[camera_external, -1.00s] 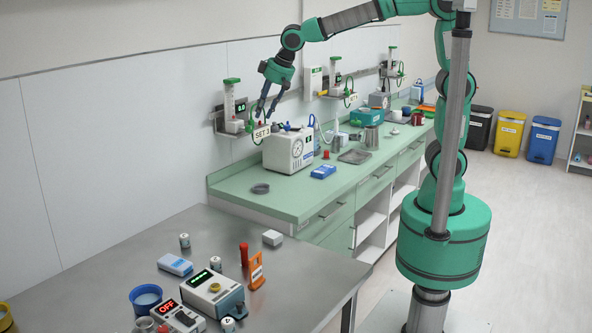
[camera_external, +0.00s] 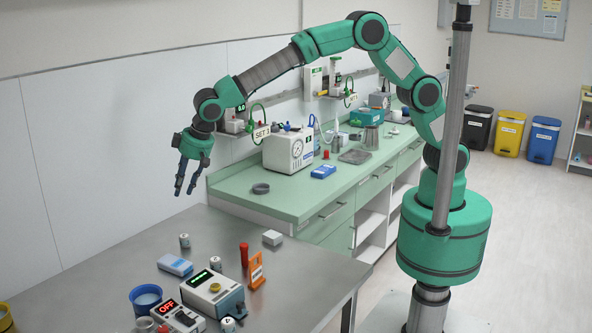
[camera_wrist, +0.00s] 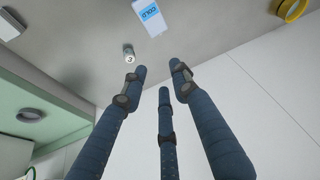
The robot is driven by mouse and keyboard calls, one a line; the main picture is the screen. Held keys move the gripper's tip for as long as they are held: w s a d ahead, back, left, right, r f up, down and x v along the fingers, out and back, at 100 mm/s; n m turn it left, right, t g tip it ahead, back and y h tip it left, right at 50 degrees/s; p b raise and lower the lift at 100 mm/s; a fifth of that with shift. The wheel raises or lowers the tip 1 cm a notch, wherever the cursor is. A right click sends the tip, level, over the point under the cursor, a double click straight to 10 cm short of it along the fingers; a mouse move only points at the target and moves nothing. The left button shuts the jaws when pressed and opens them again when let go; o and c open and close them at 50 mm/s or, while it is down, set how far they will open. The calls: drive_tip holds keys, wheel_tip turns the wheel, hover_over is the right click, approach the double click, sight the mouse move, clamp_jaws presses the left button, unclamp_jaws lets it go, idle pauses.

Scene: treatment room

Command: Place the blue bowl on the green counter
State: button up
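A blue bowl (camera_external: 146,298) stands on the steel table near its left front, with something pale inside. The green counter (camera_external: 246,196) runs along the wall behind the table; part of it also shows at the left of the wrist view (camera_wrist: 43,103). My gripper (camera_external: 185,189) hangs in the air over the table's back edge, left of the counter's near end. Its blue fingers (camera_wrist: 160,82) are spread apart with nothing between them. The blue bowl does not show in the wrist view.
The steel table (camera_external: 307,287) also carries a blue-white box (camera_external: 175,265), a red cylinder (camera_external: 244,254), an orange stand (camera_external: 256,270) and a device with a green display (camera_external: 213,292). On the counter are a dark ring (camera_external: 260,188), a white gauge unit (camera_external: 289,151) and a blue box (camera_external: 323,171).

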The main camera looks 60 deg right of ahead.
drive_tip(key=s+a+f, duration=0.4)
drive_tip(key=a+f, duration=0.2)
drive_tip(key=a, duration=0.2)
drive_tip(key=s+a+f+n, duration=0.1)
drive_tip(key=s+a+f, duration=0.3)
drive_tip(key=a+f, duration=0.3)
drive_tip(key=shift+a+p, duration=0.4)
drive_tip(key=shift+a, duration=0.45)
drive_tip(key=shift+w, duration=0.1)
approach(147, 300)
drive_tip(key=d, duration=0.1)
drive_tip(key=w+d+b, duration=0.1)
drive_tip(key=shift+w+d+r, duration=0.1)
drive_tip(key=shift+w+d, duration=0.1)
drive_tip(key=shift+d, duration=0.1)
drive_tip(key=shift+s+b+x, duration=0.15)
drive_tip(key=shift+s+x, duration=0.05)
drive_tip(key=shift+x, duration=0.8)
drive_tip(key=shift+s+b+x, duration=0.15)
drive_tip(key=shift+x, duration=1.65)
drive_tip(key=shift+c, duration=0.5)
